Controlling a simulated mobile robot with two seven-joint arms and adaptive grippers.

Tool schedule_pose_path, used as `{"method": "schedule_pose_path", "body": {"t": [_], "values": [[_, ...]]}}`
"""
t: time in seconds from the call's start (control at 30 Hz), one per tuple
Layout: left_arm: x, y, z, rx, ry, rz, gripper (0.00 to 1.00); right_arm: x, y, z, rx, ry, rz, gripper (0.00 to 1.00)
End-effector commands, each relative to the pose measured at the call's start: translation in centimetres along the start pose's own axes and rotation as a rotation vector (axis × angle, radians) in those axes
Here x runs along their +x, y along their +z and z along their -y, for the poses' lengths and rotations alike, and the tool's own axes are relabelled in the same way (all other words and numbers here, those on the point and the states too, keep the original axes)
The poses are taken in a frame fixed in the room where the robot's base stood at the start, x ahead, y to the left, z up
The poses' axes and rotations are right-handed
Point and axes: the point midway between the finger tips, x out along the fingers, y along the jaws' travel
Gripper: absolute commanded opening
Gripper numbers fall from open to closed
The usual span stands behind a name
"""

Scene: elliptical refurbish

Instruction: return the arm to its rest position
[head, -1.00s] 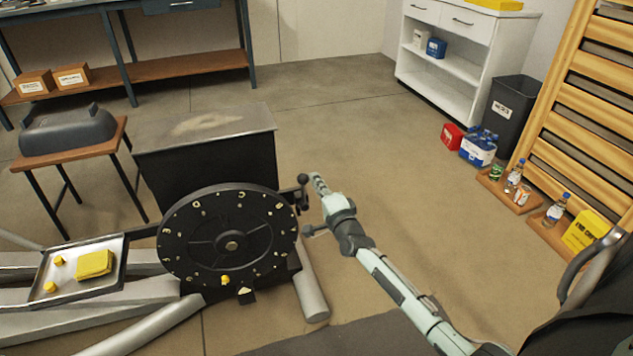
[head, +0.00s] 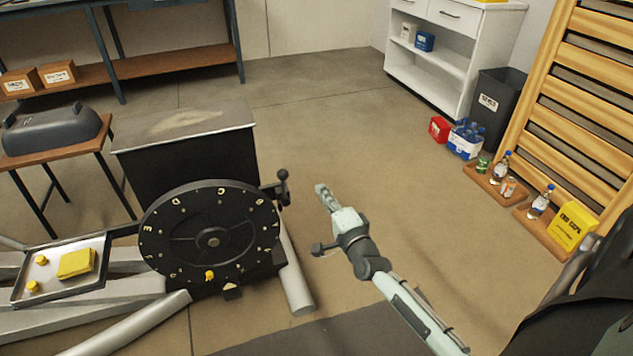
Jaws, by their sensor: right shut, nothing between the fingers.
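My right gripper (head: 322,192) is at the middle of the head view, at the end of my pale green and grey right arm. It is shut and empty. It hangs in front of bare floor, to the right of the black lever knob (head: 282,176) and apart from it in the picture. My left gripper is out of view.
A black lettered wheel (head: 212,240) stands on a metal frame, with a tray (head: 98,256) holding a yellow sponge (head: 76,263) at its left. A dark box (head: 185,165) is behind. Bottles and a bin (head: 497,105) stand at right. The middle floor is clear.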

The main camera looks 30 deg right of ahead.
Motion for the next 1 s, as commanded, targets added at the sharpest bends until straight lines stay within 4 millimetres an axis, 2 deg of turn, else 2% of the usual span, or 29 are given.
{"method": "schedule_pose_path", "body": {"t": [0.2,0.77,0.87,0.97,1.0], "values": [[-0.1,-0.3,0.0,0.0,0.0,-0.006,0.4,-1.2,0.0,0.0,0.0,0.0,0.0,0.0],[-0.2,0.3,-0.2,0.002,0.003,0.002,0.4,-1.3,0.3,-0.2,-0.012,0.008,0.008,0.0],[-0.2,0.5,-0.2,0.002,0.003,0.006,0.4,-2.1,2.0,-1.7,-0.1,0.064,0.069,0.0],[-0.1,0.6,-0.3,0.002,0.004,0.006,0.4,-4.2,5.5,-5.1,-0.303,0.182,0.205,0.0],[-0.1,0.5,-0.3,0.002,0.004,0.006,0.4,-5.6,7.0,-6.9,-0.413,0.241,0.279,0.0]]}}
